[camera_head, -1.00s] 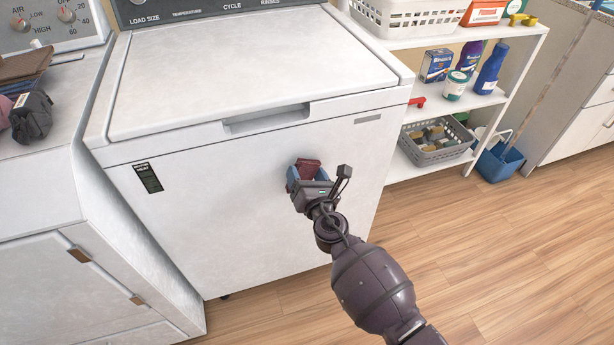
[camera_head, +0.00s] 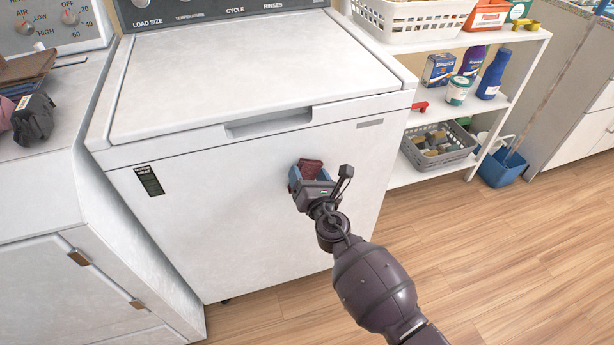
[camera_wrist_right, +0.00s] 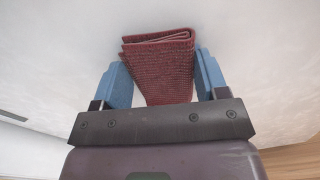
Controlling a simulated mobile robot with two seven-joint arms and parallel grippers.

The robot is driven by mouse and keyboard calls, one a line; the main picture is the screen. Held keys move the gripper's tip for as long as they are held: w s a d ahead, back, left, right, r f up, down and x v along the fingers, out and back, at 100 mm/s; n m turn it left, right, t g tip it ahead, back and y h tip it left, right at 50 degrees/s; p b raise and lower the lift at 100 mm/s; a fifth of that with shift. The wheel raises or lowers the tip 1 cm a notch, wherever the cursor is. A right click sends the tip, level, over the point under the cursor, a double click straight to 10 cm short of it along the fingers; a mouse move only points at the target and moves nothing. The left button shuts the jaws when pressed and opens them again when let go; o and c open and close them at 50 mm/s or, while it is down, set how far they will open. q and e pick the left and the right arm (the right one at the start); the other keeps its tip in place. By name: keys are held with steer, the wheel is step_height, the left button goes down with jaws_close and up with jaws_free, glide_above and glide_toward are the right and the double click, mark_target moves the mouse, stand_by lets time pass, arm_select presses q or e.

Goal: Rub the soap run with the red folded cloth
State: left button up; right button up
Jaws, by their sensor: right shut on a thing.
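The red folded cloth (camera_head: 311,168) is held at the front of the white washing machine (camera_head: 230,215). My right gripper (camera_head: 309,177) is shut on it, with the cloth between its blue fingers. In the right wrist view the cloth (camera_wrist_right: 160,65) sticks out past the fingertips of the gripper (camera_wrist_right: 160,78) towards the white panel (camera_wrist_right: 255,50). It appears to be against or very close to the panel; I cannot tell which. I cannot make out a soap run on the panel; the cloth and gripper hide part of it. My left gripper is not in view.
A white shelf (camera_head: 400,172) at the right holds a white basket (camera_head: 415,22), bottles, boxes and a grey basket (camera_head: 440,158). A blue bucket (camera_head: 502,170) stands beside it. A second white machine (camera_head: 75,215) is at the left. The wooden floor (camera_head: 500,260) is clear.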

mark_target(332, 163)
steer(key=shift+w+d, duration=0.35)
steer(key=shift+d, duration=0.8)
steer(key=shift+w+d, duration=0.4)
steer(key=shift+d, duration=0.7)
steer(key=shift+w+d, duration=0.35)
steer(key=shift+d, duration=0.8)
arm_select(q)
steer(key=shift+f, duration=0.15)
arm_select(e)
steer(key=shift+s+a+r, duration=0.1)
steer(key=shift+s+a, duration=0.3)
steer(key=shift+a, duration=0.85)
steer(key=shift+s+a+f, duration=0.1)
steer(key=shift+s+a, duration=0.25)
steer(key=shift+a, duration=0.85)
steer(key=shift+s+a+r, duration=0.1)
steer(key=shift+s+a, duration=0.3)
steer(key=shift+a, duration=0.85)
steer(key=shift+v, duration=1.6)
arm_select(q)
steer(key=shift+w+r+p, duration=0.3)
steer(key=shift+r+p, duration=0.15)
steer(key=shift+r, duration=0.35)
arm_select(e)
steer(key=shift+v, duration=1.45)
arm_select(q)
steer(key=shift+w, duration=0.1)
arm_select(e)
steer(key=shift+d, duration=0.1)
